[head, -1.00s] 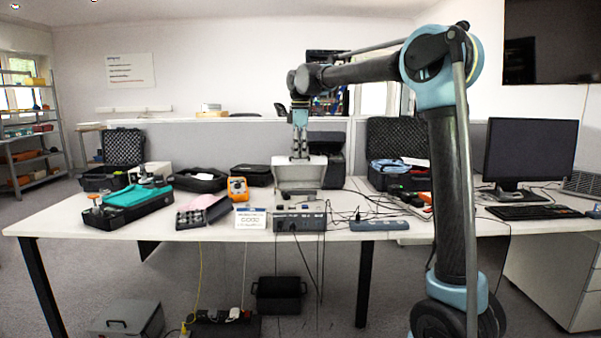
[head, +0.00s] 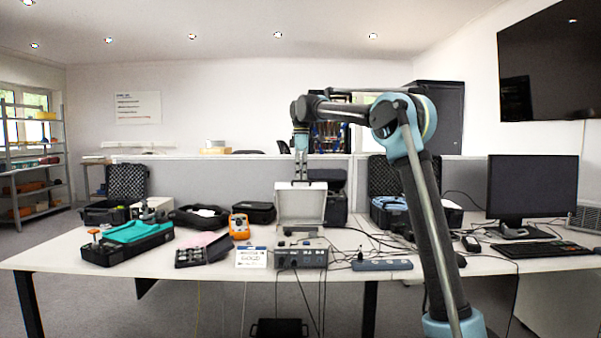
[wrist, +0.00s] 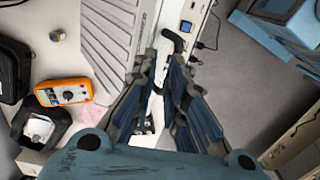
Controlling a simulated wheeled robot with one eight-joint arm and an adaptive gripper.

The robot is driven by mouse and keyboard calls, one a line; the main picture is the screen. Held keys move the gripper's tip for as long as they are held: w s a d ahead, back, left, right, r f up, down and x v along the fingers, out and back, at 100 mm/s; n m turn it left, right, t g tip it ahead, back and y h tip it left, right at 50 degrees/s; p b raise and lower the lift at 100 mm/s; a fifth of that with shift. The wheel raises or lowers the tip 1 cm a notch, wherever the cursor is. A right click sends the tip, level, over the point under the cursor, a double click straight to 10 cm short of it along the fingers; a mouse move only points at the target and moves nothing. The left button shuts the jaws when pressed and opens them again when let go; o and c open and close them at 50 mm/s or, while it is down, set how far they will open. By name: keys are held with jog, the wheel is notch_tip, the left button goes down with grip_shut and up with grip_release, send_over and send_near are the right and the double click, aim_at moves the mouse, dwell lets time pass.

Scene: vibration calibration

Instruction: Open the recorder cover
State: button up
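The recorder (head: 301,256) is a grey box near the front edge of the table. Its pale cover (head: 301,207) stands raised at the back of the box, its broad face towards the head camera. My gripper (head: 301,183) points down at the cover's top edge, and the fingertips overlap that edge in the head view. In the wrist view my gripper (wrist: 162,68) shows two dark fingers with a gap between them and a pale strip beyond the gap. I cannot tell whether the fingertips touch the cover.
Left of the recorder are a card (head: 251,258), an orange multimeter (head: 239,227) and a black tray with teal cloth (head: 137,232). A power strip (head: 382,265) and cables lie right. A monitor (head: 532,187) stands further right. A partition (head: 235,181) is behind.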

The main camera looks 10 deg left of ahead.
jog(key=shift+w+f, duration=0.75)
jog(key=shift+w, duration=0.25)
jog(key=shift+s+r, duration=0.45)
jog(key=shift+s, duration=0.2)
jog(key=shift+s+r, duration=0.1)
jog(key=shift+r, duration=0.3)
notch_tip(320, 180, up, 11)
jog(key=shift+w, duration=0.3)
jog(key=shift+r, duration=0.1)
